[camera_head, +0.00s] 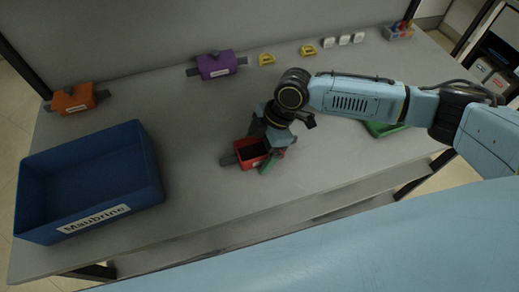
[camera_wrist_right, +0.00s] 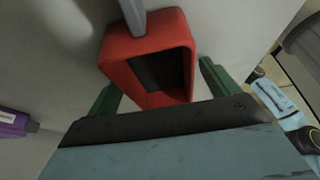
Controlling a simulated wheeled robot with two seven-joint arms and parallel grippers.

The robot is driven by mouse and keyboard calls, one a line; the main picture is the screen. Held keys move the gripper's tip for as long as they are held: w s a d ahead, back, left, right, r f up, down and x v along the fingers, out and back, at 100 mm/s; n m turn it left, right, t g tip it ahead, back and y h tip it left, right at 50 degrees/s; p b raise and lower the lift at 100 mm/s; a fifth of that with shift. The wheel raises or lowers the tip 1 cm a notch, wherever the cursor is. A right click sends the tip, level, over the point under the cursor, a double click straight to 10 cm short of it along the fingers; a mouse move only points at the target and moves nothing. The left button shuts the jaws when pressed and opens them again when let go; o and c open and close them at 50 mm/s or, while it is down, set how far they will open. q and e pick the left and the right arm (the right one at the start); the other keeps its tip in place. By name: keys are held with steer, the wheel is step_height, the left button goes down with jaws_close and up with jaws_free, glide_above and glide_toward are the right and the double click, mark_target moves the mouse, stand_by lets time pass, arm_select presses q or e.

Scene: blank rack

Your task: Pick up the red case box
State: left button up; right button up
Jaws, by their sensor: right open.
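The red case box (camera_head: 247,155) sits near the middle of the table, with a dark inner face and a grey tab on its left. My right gripper (camera_head: 267,158) is at the box, reaching down over its right side. In the right wrist view the red case box (camera_wrist_right: 150,58) lies between the two green fingers of my right gripper (camera_wrist_right: 158,88), which stand apart, one on each side. Whether the fingers touch the box cannot be told. My left gripper is not in view.
A blue bin (camera_head: 150,190) labelled Maubrine stands at the left. An orange case (camera_head: 75,99) and a purple case (camera_head: 217,66) lie toward the back; the purple case also shows in the wrist view (camera_wrist_right: 14,122). A green object (camera_head: 382,128) lies under my right arm. Small yellow and white items line the back edge.

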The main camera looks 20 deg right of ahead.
steer(key=shift+f, duration=0.1)
steer(key=shift+c, duration=0.5)
steer(key=c, duration=1)
